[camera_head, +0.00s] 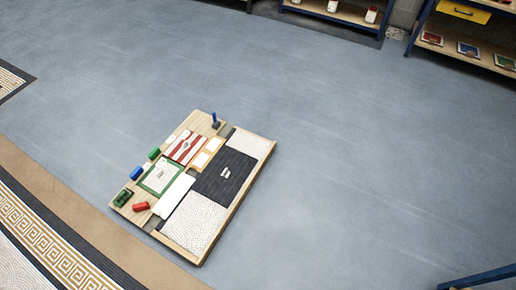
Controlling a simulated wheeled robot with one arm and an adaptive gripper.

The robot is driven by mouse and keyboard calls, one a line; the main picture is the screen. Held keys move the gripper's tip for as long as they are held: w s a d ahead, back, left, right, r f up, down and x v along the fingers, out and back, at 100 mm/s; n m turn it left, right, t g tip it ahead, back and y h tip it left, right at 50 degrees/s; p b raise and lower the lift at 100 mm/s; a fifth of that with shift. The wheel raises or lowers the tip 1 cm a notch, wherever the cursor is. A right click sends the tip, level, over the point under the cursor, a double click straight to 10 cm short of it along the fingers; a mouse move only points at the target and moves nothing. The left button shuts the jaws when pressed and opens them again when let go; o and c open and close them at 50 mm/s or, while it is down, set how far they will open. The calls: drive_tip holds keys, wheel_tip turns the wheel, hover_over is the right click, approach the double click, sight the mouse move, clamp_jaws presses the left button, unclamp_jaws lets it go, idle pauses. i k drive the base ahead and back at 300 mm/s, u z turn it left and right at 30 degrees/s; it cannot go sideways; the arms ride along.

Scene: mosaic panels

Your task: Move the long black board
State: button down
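A black board (216,186) with fine lines along it lies flat in a wooden tray (237,211) on the floor, left of the picture's middle. It sits between two pale speckled mosaic panels, one at the upper right (250,143) and one at the lower left (193,222). A small light-coloured piece, perhaps a handle, shows at the middle of the black board. My gripper is not in view.
The tray's left part holds a red-and-white striped panel (184,147), a green-framed panel (160,177), a white panel (174,196) and small coloured blocks. Shelves (465,45) stand at the back. A blue bar (482,277) shows at bottom right. The grey floor (350,170) right of the tray is clear.

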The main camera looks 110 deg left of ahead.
sight(223, 180)
drive_tip(key=u, duration=3.35)
drive_tip(key=i, duration=1.85)
drive_tip(key=u, duration=2.05)
